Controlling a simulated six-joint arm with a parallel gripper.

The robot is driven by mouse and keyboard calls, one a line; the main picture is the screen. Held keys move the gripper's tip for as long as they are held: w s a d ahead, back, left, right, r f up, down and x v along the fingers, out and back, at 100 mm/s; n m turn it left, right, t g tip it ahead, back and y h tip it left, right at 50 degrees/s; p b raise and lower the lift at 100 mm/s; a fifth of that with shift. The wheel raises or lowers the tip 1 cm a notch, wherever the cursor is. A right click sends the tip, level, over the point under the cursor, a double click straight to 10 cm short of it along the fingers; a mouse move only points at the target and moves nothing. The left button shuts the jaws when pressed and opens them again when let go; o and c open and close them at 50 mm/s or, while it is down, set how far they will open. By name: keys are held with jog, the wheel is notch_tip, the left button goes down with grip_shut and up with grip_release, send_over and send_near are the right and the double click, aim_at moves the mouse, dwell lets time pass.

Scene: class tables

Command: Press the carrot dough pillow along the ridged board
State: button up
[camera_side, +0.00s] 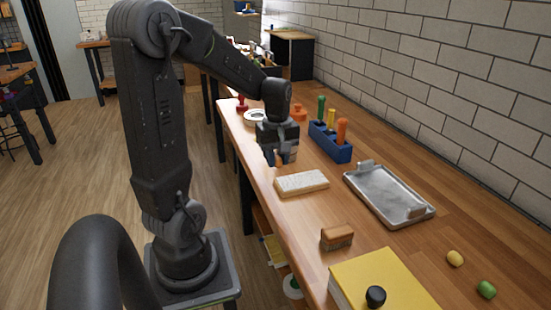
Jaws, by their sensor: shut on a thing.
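The ridged board (301,183) is a pale, flat block lying on the wooden table. My gripper (277,159) points down above the table, just behind and left of the board and apart from it. I cannot make out the carrot dough pillow for certain.
A metal tray (428,215) lies right of the board. A blue holder (330,143) with upright coloured handles stands behind. A brown brush (337,237) and a yellow block (395,274) with a black knob (376,297) are in front. Bare wood surrounds the board.

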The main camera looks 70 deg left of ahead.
send_near(306, 179)
jog(key=shift+w+f, duration=0.35)
jog(key=shift+w, duration=0.3)
jog(key=shift+w+f, duration=0.35)
jog(key=shift+w, duration=0.25)
jog(key=shift+w+f, duration=0.15)
jog(key=shift+f, duration=2.45)
jog(key=shift+f, duration=0.4)
jog(key=shift+s, duration=0.2)
jog(key=shift+s, duration=0.45)
jog(key=shift+s, duration=0.15)
jog(key=shift+s+f, duration=0.15)
jog(key=shift+s, duration=0.3)
jog(key=shift+s, duration=0.2)
